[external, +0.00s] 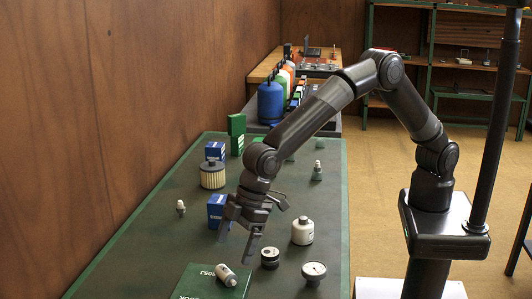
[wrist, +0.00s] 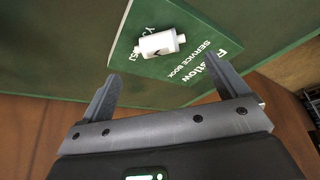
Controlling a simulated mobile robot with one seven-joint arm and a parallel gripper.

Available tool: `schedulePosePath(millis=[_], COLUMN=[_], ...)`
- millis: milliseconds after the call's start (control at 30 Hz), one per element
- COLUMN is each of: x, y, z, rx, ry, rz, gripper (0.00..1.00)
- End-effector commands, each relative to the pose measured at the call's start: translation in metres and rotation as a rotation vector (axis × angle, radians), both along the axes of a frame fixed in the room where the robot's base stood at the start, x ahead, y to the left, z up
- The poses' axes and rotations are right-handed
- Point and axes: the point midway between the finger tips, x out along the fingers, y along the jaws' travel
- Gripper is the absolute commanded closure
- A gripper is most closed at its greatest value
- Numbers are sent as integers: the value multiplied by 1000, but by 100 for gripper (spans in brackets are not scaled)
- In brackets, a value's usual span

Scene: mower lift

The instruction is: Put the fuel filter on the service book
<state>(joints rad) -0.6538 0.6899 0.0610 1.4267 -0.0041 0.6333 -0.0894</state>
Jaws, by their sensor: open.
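The fuel filter (external: 226,275), a small white cylinder with narrow end stubs, lies on its side on the green service book (external: 190,287). The book lies flat on the green bench top, cut off by the lower edge of the external view. In the wrist view the filter (wrist: 158,43) rests on the book (wrist: 165,72), beside its printed title. My gripper (external: 238,244) is open and empty, pointing down above the filter and the book. In the wrist view its two fingers stand wide apart with the filter beyond their tips, not touching them.
A blue box (external: 216,209) stands behind my gripper. A beige filter (external: 212,177) is farther back. A wooden wall (external: 80,120) borders the left.

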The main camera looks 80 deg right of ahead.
Motion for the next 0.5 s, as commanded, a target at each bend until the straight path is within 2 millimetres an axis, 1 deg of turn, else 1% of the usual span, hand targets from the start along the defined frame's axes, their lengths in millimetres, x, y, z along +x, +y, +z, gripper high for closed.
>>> schedulePosePath(millis=[33, 100, 233, 333, 500], x=[-3, -6, -11, -14, -15], y=[-3, -6, -11, -14, -15], z=[11, 22, 39, 46, 50], rx=[1, 1, 1, 0, -1], ry=[-1, -1, -1, 0, 1], rz=[0, 0, 0, 0, 0], gripper=[8, 8, 8, 8, 8])
